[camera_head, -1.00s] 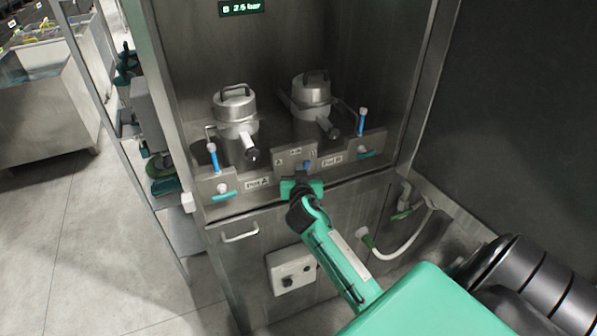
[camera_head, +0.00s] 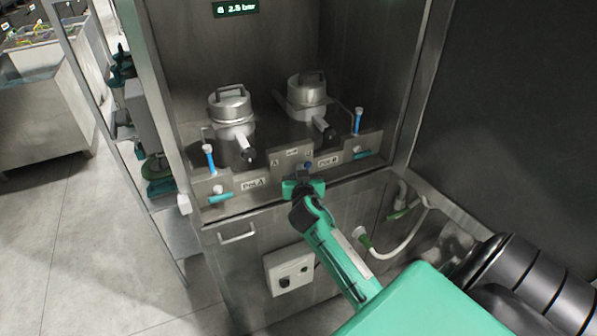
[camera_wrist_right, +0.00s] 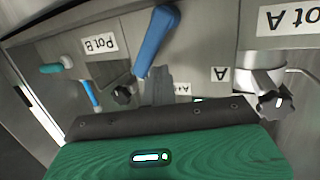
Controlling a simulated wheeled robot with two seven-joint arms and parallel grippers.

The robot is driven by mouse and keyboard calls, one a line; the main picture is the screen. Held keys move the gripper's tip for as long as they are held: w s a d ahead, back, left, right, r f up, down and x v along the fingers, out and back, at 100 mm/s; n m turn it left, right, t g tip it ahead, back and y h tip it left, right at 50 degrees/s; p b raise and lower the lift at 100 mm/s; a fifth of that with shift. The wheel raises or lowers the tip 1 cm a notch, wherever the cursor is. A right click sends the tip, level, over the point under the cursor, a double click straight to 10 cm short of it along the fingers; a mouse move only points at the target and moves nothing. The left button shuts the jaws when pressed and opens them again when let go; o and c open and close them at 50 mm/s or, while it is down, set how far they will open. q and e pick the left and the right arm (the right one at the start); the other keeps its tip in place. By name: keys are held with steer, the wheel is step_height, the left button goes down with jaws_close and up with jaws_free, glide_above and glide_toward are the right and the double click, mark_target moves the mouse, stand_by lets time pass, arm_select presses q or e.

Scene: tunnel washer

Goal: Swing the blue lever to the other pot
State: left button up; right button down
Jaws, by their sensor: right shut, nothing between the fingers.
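The short blue lever (camera_head: 307,166) sits on the raised middle plate of the steel panel, on its right part toward the Pot B side. In the right wrist view the blue lever (camera_wrist_right: 155,42) shows large and slanted, between the Pot B label (camera_wrist_right: 98,43) and the A label (camera_wrist_right: 220,74). My right gripper (camera_head: 303,185) is shut and empty, just in front of and below the lever. Its fingertips are hard to make out, and I cannot tell whether it touches the lever. My left gripper is not in view.
Two lidded steel pots, the left one (camera_head: 230,110) and the right one (camera_head: 306,100), stand behind the panel. Upright blue-handled valves flank it, at left (camera_head: 209,157) and right (camera_head: 357,121). A display (camera_head: 235,8) hangs above. A hose (camera_head: 405,242) loops below right.

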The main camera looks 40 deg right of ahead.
steer(key=shift+s+d+f, duration=0.1)
steer(key=shift+s+d, duration=0.05)
steer(key=shift+d, duration=0.3)
steer(key=shift+d+f, duration=0.15)
steer(key=shift+d, duration=0.05)
stand_by(0.4)
steer(key=shift+r, duration=0.4)
steer(key=p+v, duration=0.1)
steer(key=v, duration=0.9)
steer(key=shift+f, duration=0.1)
